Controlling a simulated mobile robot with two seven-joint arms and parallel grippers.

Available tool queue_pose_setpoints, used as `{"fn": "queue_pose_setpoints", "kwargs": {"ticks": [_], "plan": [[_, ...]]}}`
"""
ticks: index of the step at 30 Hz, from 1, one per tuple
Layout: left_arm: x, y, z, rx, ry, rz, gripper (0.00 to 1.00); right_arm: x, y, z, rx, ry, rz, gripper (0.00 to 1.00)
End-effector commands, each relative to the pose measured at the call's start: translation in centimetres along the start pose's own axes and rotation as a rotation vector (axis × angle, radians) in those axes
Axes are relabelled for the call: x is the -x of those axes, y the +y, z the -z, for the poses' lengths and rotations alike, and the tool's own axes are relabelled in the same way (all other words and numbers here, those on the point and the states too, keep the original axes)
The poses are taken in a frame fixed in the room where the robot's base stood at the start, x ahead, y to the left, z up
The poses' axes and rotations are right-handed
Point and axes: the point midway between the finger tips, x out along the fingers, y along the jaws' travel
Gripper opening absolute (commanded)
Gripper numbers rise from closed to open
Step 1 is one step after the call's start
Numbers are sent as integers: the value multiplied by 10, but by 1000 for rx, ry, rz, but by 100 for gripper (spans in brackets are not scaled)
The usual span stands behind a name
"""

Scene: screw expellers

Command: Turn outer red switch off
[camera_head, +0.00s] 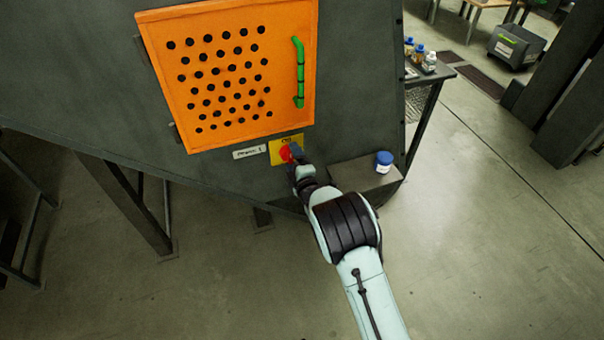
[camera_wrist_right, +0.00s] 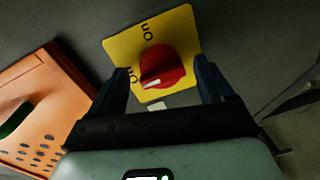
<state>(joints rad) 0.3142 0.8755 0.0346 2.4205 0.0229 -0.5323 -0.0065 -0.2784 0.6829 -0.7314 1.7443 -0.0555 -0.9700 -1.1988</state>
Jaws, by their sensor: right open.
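The red switch (camera_head: 286,152) is a round knob on a yellow plate (camera_head: 277,158), fixed to the dark machine wall just below the orange panel. In the right wrist view the red knob (camera_wrist_right: 162,68) shows whole, with a white mark at its lower left side. The yellow plate (camera_wrist_right: 185,30) reads "On" at the top, and more lettering at the left is partly covered. My right gripper (camera_head: 293,151) is at the switch. In the wrist view its open fingers (camera_wrist_right: 165,78) stand on either side of the knob; I cannot tell whether they touch it. My left gripper is not in view.
The orange perforated panel (camera_head: 225,40) has a green handle (camera_head: 299,72). A white label (camera_head: 249,152) is left of the switch. A dark ledge (camera_head: 350,178) holds a blue-lidded jar (camera_head: 383,162) to the right. Open floor (camera_head: 480,220) lies further right.

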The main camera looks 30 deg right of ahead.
Motion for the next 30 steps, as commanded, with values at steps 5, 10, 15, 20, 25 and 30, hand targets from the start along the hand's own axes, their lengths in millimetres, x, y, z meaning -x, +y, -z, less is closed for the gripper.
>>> {"fn": "queue_pose_setpoints", "kwargs": {"ticks": [5,10,15,20,25,30], "plan": [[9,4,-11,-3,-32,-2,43,35,3,0,-3,-2,1,81],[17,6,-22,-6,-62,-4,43,72,3,0,-3,-1,0,81],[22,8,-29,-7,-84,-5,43,102,2,-1,-1,-2,-1,81],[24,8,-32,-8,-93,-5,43,117,2,-1,-1,-1,-4,81],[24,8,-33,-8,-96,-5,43,121,2,-1,0,-1,-4,81],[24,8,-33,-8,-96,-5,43,121,2,-1,0,-1,-4,81]]}}
